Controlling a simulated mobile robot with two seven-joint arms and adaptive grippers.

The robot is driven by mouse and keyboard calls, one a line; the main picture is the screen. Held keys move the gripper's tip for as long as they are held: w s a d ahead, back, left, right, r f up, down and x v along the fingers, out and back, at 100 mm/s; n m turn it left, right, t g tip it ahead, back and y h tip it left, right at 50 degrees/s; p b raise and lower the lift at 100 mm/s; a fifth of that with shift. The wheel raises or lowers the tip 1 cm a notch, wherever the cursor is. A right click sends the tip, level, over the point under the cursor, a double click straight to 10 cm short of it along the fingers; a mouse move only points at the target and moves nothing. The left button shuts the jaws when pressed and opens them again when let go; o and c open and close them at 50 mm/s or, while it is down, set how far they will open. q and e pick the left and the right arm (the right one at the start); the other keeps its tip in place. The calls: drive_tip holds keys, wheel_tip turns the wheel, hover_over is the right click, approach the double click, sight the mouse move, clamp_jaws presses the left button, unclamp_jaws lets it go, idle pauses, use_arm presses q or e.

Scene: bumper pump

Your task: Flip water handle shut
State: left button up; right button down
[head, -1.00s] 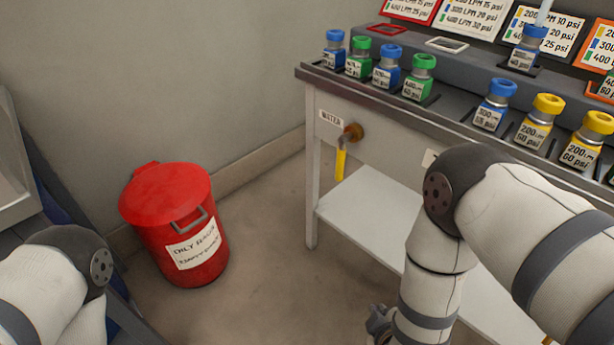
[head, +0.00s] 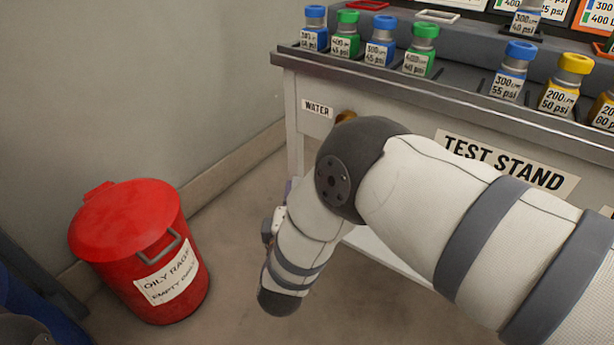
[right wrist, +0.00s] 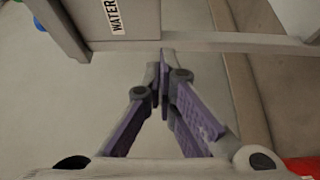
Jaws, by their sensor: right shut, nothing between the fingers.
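The yellow water handle is hidden behind my right arm in the head view. Only a bit of the brass water valve (head: 346,117) shows above my arm, beside the WATER label (head: 316,108). The label also shows at the top of the right wrist view (right wrist: 117,15); I cannot make out the handle there. My right gripper (right wrist: 163,72) is shut and empty, with its purple fingers together, close to the stand's edge in the picture. In the head view it is mostly hidden behind my forearm. My left gripper is not in view.
The test stand (head: 400,88) holds several blue, green and yellow capped bottles on top. A red oily-rags bin (head: 140,250) stands on the floor at the left. Floor is clear between bin and stand. A wall runs behind.

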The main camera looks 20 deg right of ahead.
drive_tip(key=b+x, duration=0.2)
drive_tip(key=x, duration=0.7)
drive_tip(key=shift+s+d+p, duration=0.5)
drive_tip(key=shift+s+d, duration=0.85)
drive_tip(key=shift+d, duration=0.1)
